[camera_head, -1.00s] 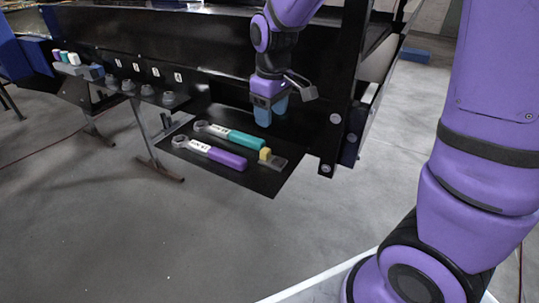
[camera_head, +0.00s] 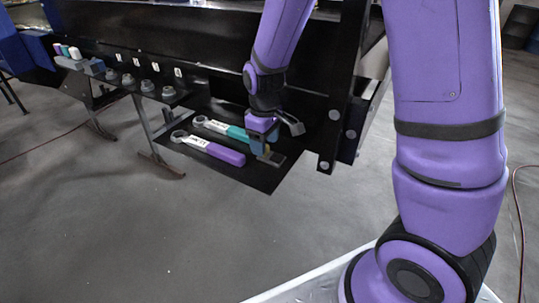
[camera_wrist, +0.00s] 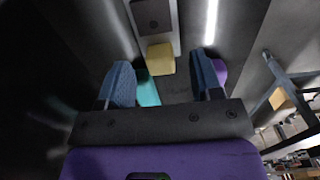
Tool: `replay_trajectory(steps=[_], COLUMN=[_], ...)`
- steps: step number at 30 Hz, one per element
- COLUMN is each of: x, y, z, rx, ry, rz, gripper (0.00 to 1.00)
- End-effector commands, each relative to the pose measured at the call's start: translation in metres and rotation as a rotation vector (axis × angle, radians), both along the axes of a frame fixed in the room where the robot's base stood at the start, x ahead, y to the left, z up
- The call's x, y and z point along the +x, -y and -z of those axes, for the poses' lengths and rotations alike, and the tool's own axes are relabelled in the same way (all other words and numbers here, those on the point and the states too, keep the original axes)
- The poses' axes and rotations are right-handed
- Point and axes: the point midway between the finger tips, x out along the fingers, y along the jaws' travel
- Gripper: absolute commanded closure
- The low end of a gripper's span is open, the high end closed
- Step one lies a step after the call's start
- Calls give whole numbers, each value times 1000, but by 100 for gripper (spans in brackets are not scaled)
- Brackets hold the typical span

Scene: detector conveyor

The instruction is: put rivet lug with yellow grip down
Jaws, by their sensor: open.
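The rivet lug is a flat grey metal plate (camera_head: 273,158) with a yellow block grip, lying on the black shelf (camera_head: 262,182). In the wrist view its yellow grip (camera_wrist: 160,58) shows just past the fingertips, with the grey plate beyond it. My gripper (camera_head: 258,147) is low over the shelf at the lug's grip end and hides most of the yellow from the head camera. Its blue fingers (camera_wrist: 163,76) are open, one on each side of the grip's line. Contact with the grip cannot be told.
On the same shelf lie a purple-handled wrench (camera_head: 224,154) and a teal-handled wrench (camera_head: 236,132), the teal one close to my fingers. A dark upright post (camera_head: 345,100) stands right of the shelf. Grey knobs (camera_head: 148,86) line the black conveyor side at left.

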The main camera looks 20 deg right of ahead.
Motion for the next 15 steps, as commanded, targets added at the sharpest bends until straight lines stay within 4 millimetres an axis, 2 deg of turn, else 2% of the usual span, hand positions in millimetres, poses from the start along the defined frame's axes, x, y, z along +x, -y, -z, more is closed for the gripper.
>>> replay_trajectory(steps=[3,6,14,15], x=[-1,0,0,0], y=[0,0,0,0], z=[15,21,22,22], rx=[0,0,1,1], ry=[-3,-1,1,1], rz=[1,1,0,0], gripper=[40,40,40,50])
